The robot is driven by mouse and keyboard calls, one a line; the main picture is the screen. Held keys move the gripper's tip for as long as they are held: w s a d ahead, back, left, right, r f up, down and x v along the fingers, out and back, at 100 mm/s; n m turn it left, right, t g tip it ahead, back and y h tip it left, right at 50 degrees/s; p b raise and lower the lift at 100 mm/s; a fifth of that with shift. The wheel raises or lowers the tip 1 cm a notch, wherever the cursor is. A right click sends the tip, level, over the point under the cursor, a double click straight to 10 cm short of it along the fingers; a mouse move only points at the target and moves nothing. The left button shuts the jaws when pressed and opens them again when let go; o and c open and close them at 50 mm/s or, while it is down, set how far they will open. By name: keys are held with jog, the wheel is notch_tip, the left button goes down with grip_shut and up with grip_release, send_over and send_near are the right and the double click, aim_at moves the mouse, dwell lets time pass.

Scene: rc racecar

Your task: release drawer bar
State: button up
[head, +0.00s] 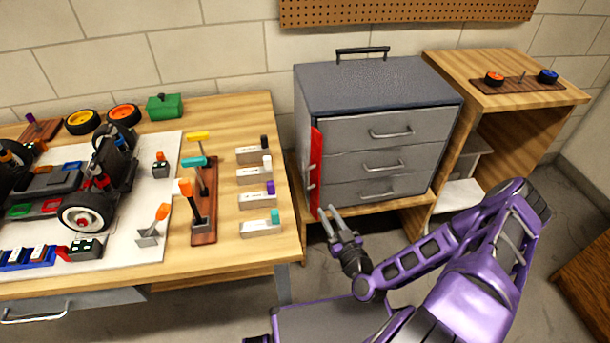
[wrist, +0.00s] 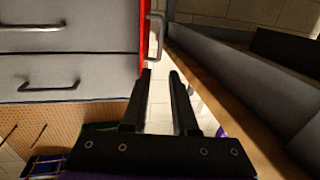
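The red drawer bar (head: 316,172) stands upright along the left front edge of the grey tool chest (head: 375,85). It carries small grey handles. In the wrist view the red bar (wrist: 145,22) shows edge-on, with one grey handle (wrist: 158,38) sticking out from it. My gripper (head: 330,214) is low in front of the chest, near the bar's lower end. In the wrist view my gripper's fingers (wrist: 161,74) are apart with nothing between them. The handle is just ahead of the fingertips; I cannot tell whether they touch.
The chest has three drawers with bar handles, all shut (head: 383,165). A workbench (head: 275,130) with a car chassis, tools and labelled blocks stands to the left. A wooden shelf unit (head: 510,95) stands to the right. Open floor lies between bench and chest front.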

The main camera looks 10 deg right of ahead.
aim_at(307, 178)
jog(key=w+a, duration=0.1)
jog(key=w, duration=0.4)
jog(key=w+a+b, duration=0.1)
jog(key=w, duration=0.4)
jog(key=w+a, duration=0.1)
jog(key=w, duration=0.4)
jog(key=shift+w, duration=0.35)
grip_shut()
jog(key=shift+a, duration=0.1)
